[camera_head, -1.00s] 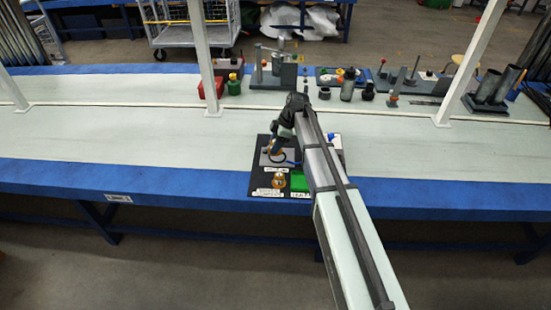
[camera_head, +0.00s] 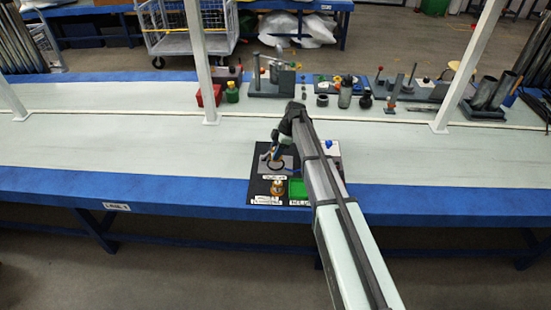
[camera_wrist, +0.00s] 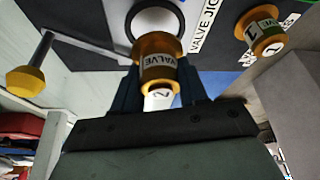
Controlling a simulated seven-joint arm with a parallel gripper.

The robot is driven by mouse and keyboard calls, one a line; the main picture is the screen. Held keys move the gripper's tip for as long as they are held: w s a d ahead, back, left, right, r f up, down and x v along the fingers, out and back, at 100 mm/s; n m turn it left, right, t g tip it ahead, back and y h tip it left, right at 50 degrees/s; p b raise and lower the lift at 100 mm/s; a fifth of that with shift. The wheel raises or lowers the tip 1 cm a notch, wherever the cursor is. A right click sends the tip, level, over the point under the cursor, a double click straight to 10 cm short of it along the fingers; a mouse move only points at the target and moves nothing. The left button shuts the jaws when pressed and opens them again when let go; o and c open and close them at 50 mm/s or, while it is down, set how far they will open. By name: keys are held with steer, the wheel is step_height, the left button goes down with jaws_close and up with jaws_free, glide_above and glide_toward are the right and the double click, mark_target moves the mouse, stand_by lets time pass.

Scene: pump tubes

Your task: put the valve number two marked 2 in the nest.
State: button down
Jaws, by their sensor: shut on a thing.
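The valve marked 2 (camera_wrist: 158,62) is a brass spool with a white label; in the wrist view it sits between the blue fingers of my gripper (camera_wrist: 158,82), which is shut on it. Just beyond it is a round nest with a dark ring (camera_wrist: 131,27) around a pale middle, beside a VALVE JIG label (camera_wrist: 203,25). The valve overlaps the ring's near edge in the picture; I cannot tell its height above it. In the head view my gripper (camera_head: 268,157) is over the dark jig board (camera_head: 258,187), and the held valve is hard to make out.
A rod with a yellow knob (camera_wrist: 25,80) shows at left in the wrist view. The bench to the left (camera_head: 120,145) is clear.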

steer(key=shift+f, duration=1.9)
steer(key=shift+f, duration=0.1)
steer(key=c, duration=0.6)
jaws_free()
steer(key=v, duration=1.2)
